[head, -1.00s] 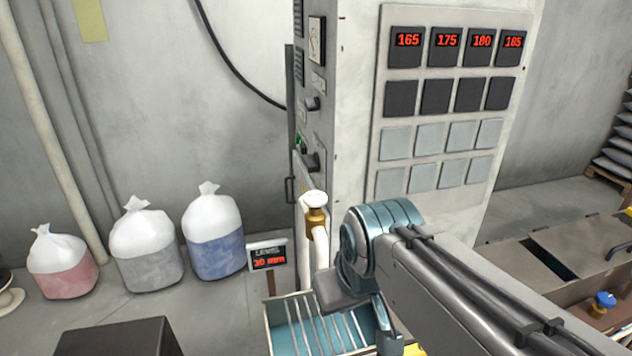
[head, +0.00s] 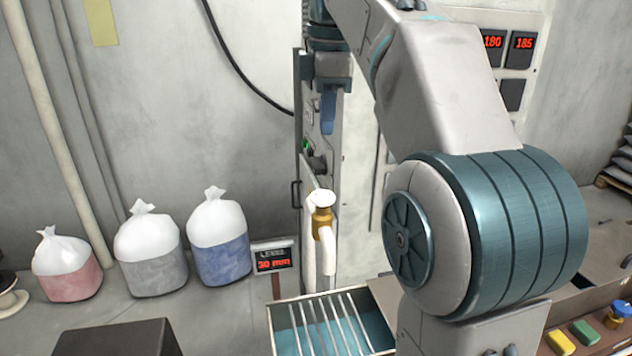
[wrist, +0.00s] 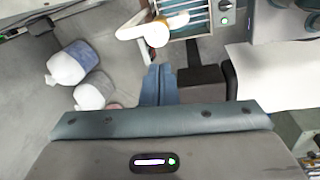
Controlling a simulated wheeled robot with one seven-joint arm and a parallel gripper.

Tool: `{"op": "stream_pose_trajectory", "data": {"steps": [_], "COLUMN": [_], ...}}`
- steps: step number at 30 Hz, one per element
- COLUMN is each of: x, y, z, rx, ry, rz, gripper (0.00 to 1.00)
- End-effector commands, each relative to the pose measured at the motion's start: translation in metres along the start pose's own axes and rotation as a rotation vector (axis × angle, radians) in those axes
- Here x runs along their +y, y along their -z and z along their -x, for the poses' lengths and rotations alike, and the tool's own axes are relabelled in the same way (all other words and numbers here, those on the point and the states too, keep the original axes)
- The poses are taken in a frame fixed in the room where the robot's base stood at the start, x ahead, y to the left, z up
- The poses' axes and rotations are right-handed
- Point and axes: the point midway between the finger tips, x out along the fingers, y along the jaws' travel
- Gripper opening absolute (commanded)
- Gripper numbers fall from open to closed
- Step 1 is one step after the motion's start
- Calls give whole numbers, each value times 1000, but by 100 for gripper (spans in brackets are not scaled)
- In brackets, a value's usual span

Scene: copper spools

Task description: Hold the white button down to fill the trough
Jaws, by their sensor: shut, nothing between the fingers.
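The white button (head: 322,198) is the round cap on a brass valve (head: 322,222) atop a white pipe (head: 328,255). The trough (head: 272,330), with blue water under pale bars, lies below it. A small display (head: 272,260) beside the trough reads 30 mm in red. My gripper (head: 328,130) points down above the button, shut and empty, with a clear gap between them. Its blue fingers show together in the wrist view (wrist: 158,98). There the pipe (wrist: 132,32) and the trough (wrist: 195,30) appear beyond the fingertips.
A grey control cabinet (head: 365,165) stands right behind the pipe, partly hidden by my arm. Several filled bags (head: 217,240) stand along the wall at left. A dark box (head: 115,338) is in the front left.

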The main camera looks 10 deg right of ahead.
Motion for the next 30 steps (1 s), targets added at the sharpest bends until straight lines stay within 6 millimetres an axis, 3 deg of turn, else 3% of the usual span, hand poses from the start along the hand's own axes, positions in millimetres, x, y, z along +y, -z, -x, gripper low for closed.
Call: {"op": "stream_pose_trajectory", "data": {"steps": [7,20,25,30], "x": [11,11,10,9], "y": [-2,-2,-2,-2], "z": [10,11,-2,-28], "rx": [6,6,6,6], "ry": [26,28,29,30], "rz": [146,158,158,158], "gripper": [0,0,0,0]}}
